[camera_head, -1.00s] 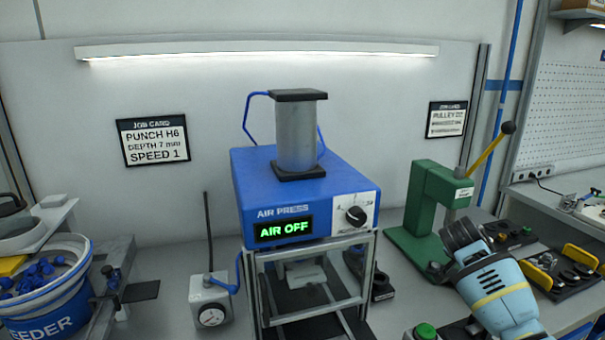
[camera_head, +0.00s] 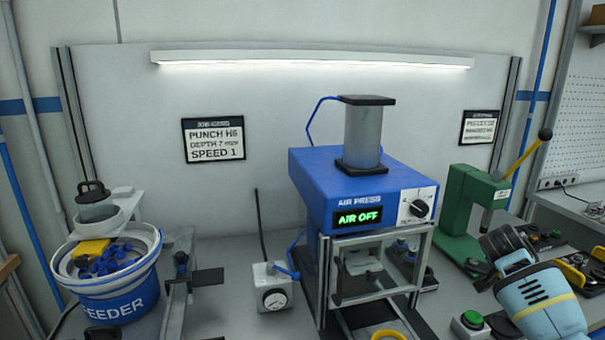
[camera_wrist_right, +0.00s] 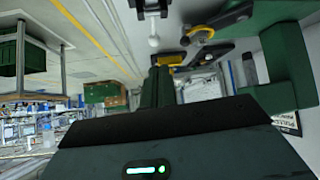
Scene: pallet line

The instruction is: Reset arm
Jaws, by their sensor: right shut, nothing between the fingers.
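My right arm (camera_head: 540,295), light blue with a yellow band and dark joints, comes in at the lower right of the head view, in front of the green press. The right gripper's fingers are not clear in that view. In the right wrist view the right gripper (camera_wrist_right: 157,85) shows as two dark fingers side by side, shut and empty. My left arm and left gripper are not in view.
A blue air press (camera_head: 365,185) reading "AIR OFF" stands mid-bench. A green lever press (camera_head: 465,220) is right, with a green button (camera_head: 472,320) nearby. A blue feeder bowl (camera_head: 115,285) and dial gauge (camera_head: 272,295) are left.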

